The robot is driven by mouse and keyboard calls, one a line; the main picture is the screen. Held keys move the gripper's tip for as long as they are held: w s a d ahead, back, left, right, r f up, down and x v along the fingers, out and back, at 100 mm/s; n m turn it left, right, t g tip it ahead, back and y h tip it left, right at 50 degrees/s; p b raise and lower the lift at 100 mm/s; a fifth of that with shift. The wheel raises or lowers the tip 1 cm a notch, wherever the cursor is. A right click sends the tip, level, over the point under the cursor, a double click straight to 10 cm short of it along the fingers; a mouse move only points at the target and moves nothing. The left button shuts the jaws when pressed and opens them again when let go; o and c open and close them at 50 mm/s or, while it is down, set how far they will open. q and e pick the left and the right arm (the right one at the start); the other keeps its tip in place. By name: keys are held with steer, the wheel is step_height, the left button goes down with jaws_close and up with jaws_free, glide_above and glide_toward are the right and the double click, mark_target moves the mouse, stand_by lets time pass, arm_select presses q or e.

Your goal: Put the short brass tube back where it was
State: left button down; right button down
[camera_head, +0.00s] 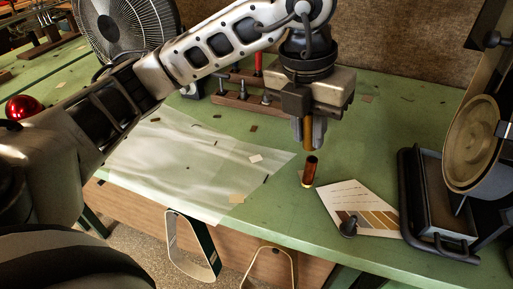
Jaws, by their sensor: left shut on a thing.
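My left gripper (309,142) hangs pointing down over the green bench, right of the picture's middle. It is shut on a slim brass-coloured piece, which I take for the short brass tube (308,136); it is mostly hidden between the fingers. Just below the fingertips a dark red-brown cylinder (310,171) with a pale lower rim stands upright on the bench. A small gap shows between it and the gripper. My right gripper is not in view.
A card with colour strips (362,208) and a small dark knob (349,227) lie right of the cylinder. A black-framed tray (441,205) and round brass disc (474,143) stand farther right. A clear sheet (190,165) covers the left bench. A wooden rack (245,107) stands behind.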

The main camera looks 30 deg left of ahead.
arm_select(q)
steer(key=shift+m+g+y, duration=0.6)
steer(key=shift+m+g, duration=0.1)
steer(key=a+f, duration=0.3)
steer(key=w+a+f, duration=0.1)
steer(key=a+f, duration=0.6)
steer(key=shift+w+a+f, duration=0.15)
steer(key=shift+w+f, duration=0.15)
steer(key=shift+w+a+f, duration=0.15)
steer(key=shift+a+f, duration=0.2)
steer(key=shift+f, duration=0.1)
steer(key=f, duration=0.1)
steer(key=f+p, duration=0.1)
steer(key=f, duration=0.1)
steer(key=shift+a+f, duration=0.1)
steer(key=shift+a, duration=0.2)
steer(key=shift+w+f, duration=0.1)
steer(key=shift+f, duration=0.15)
steer(key=c, duration=1.3)
jaws_free()
steer(key=shift+f, duration=0.1)
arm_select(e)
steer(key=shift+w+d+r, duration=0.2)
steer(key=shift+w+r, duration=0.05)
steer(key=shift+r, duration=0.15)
